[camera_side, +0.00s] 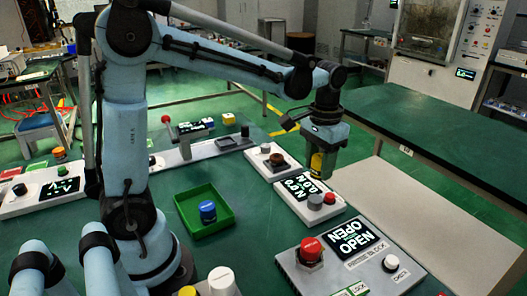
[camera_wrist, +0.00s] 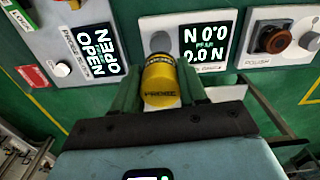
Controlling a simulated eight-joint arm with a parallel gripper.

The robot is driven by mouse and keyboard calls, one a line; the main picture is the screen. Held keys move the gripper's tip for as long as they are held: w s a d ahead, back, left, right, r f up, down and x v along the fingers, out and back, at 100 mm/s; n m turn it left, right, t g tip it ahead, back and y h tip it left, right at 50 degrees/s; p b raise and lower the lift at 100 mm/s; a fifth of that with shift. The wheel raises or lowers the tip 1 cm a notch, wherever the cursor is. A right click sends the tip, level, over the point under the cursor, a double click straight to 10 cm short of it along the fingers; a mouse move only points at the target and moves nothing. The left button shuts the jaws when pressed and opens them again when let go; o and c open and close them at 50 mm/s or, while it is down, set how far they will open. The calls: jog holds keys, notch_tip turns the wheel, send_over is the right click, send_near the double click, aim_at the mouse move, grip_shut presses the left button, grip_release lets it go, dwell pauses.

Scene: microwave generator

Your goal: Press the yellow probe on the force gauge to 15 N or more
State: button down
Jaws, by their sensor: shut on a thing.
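My gripper (camera_side: 322,150) is shut on the yellow probe (camera_side: 317,164), which hangs below the fingers. In the wrist view the probe (camera_wrist: 159,82) sits between the two green fingers. The force gauge (camera_side: 291,197) is a white panel below the probe, with a black display, a grey round pad (camera_side: 315,201) and a red knob (camera_side: 330,198). The probe is above the panel, apart from it. In the wrist view the gauge display (camera_wrist: 206,45) reads 0.0 N with a peak of 0.0 N, and the grey pad (camera_wrist: 160,41) shows just beyond the probe.
A grey panel (camera_side: 308,254) with an OPEN display and a large red button (camera_side: 310,250) stands in front of the gauge. A panel with a dark knob (camera_side: 277,159) is behind it. A green tray (camera_side: 185,215) holds a blue knob (camera_side: 208,211) to the left.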

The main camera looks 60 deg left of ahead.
aim_at(315, 199)
jog(key=shift+w+f, duration=0.1)
jog(key=shift+f, duration=2.9)
jog(key=shift+f, duration=0.95)
dwell(1.1)
jog(key=shift+r, duration=3.55)
jog(key=s+d+r, duration=0.1)
jog(key=s+r, duration=0.4)
jog(key=r, duration=0.1)
jog(key=shift+s+d+r+m, duration=0.2)
jog(key=shift+s+m, duration=0.1)
jog(key=shift+m, duration=0.1)
jog(key=shift+a, duration=0.1)
